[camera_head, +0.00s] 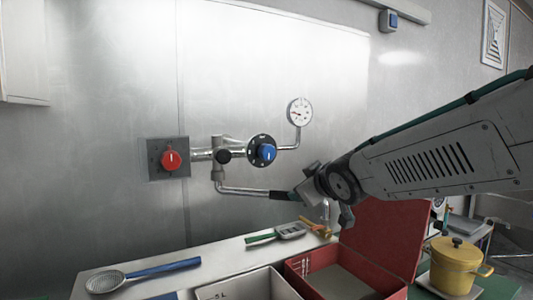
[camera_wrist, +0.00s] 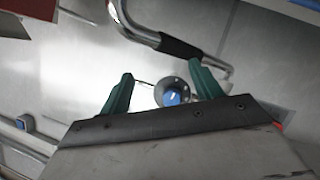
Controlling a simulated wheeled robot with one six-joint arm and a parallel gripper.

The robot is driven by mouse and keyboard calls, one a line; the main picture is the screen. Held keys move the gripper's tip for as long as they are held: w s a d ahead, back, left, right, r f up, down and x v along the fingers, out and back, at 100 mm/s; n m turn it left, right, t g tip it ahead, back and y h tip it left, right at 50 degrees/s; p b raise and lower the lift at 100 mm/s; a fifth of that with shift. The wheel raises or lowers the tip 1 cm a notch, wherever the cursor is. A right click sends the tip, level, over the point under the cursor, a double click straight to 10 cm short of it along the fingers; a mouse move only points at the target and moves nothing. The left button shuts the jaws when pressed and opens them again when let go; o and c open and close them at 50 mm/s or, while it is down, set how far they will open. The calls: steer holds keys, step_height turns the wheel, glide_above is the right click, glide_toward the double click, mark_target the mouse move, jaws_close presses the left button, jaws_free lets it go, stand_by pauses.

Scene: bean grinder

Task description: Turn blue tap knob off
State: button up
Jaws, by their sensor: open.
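The blue tap knob (camera_head: 266,152) sits on a round dark dial plate on the metal wall panel, with a light mark on its face. In the wrist view the blue knob (camera_wrist: 172,98) shows between the two green fingers, some way beyond them. My gripper (camera_wrist: 155,88) is open and empty. In the head view my gripper (camera_head: 322,190) hangs to the right of and below the knob, apart from it.
A red knob (camera_head: 171,160) and metal pipes (camera_head: 228,187) are left of the blue knob. A gauge (camera_head: 299,112) is above right. A pipe with a dark sleeve runs near my gripper.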

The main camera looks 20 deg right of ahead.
mark_target(269, 152)
steer(key=w+a+r+n+t+y, duration=0.1)
steer(key=w+r, duration=0.1)
steer(key=w+a+r+n+t+y, duration=0.1)
steer(key=w+r+n, duration=0.1)
steer(key=w+a+r+n+t+y, duration=0.1)
steer(key=w+a+r+y, duration=0.1)
steer(key=w, duration=0.1)
steer(key=shift+r+t, duration=0.1)
steer(key=shift+t, duration=0.3)
steer(key=w, duration=0.2)
steer(key=w+a, duration=0.1)
steer(key=w, duration=0.4)
steer(key=shift+w+a, duration=0.2)
steer(key=shift+a, duration=0.05)
steer(key=c, duration=1)
